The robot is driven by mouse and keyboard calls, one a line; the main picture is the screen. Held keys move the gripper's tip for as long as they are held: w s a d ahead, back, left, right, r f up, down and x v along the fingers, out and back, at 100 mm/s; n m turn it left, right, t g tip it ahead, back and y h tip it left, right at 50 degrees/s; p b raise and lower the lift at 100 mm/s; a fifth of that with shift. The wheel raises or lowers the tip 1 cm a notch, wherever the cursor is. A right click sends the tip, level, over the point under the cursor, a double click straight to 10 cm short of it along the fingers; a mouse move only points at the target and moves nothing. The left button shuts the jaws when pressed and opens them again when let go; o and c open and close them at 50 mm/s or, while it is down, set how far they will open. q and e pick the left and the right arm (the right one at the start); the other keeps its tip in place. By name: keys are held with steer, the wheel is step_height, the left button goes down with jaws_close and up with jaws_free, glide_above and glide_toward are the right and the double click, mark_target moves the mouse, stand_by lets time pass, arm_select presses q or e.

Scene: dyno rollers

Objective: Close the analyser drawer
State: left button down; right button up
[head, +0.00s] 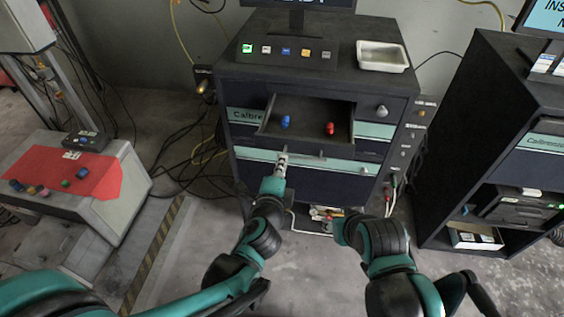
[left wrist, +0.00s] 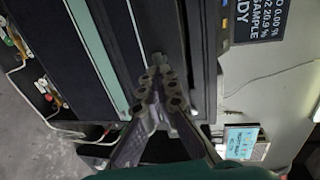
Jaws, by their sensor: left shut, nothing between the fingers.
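The analyser (head: 308,75) is a dark cabinet with pale teal stripes. Its upper drawer (head: 307,113) stands pulled out, with a blue item (head: 285,121) and a red item (head: 329,128) inside. My left gripper (head: 282,160) is shut and empty, just below and in front of the drawer's front edge, left of its middle. I cannot tell if it touches the drawer. In the left wrist view the closed fingers (left wrist: 160,82) point at a dark front beside a small knob (left wrist: 158,58). My right arm is low at the right; its fingers do not show.
Another dark cabinet (head: 500,120) stands at the right. A bench with a red mat (head: 107,178) is at the left. Cables lie on the floor between.

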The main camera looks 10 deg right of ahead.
mark_target(295, 115)
arm_select(q)
steer(key=r+x, duration=0.1)
steer(key=x, duration=0.6)
steer(key=r+b+x, duration=0.1)
steer(key=x, duration=0.6)
steer(key=r+x, duration=0.2)
steer(key=x, duration=0.6)
steer(key=shift+w+d, duration=0.1)
steer(key=shift+w, duration=0.2)
steer(key=shift+w+d+r, duration=0.1)
steer(key=shift+w+d, duration=0.05)
steer(key=shift+w, duration=0.45)
steer(key=shift+r, duration=0.1)
